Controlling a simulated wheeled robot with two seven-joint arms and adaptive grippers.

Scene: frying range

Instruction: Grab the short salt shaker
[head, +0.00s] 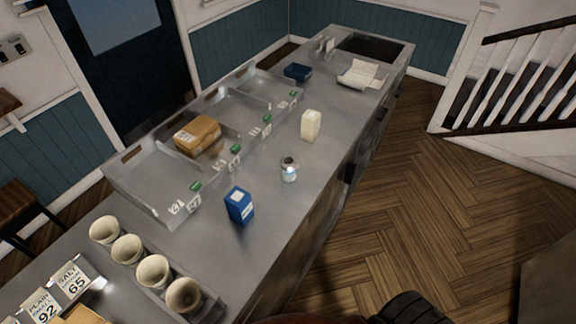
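A short shaker (289,169) with a dark top and a pale, shiny body stands upright on the steel counter (262,205), near its front edge. Lettering on it is too small to read, so I cannot tell its contents. A blue carton (240,206) stands to its lower left and a cream carton (311,125) to its upper right, both apart from it. Neither of my grippers shows in the head view. Only a dark ribbed part, probably mine, shows at the bottom edge.
Several paper cups (154,271) stand in a row at the lower left. A divided steel tray (150,178) along the back holds a brown package (197,134). A dark blue container (298,72) and an open paper (362,75) lie farther off.

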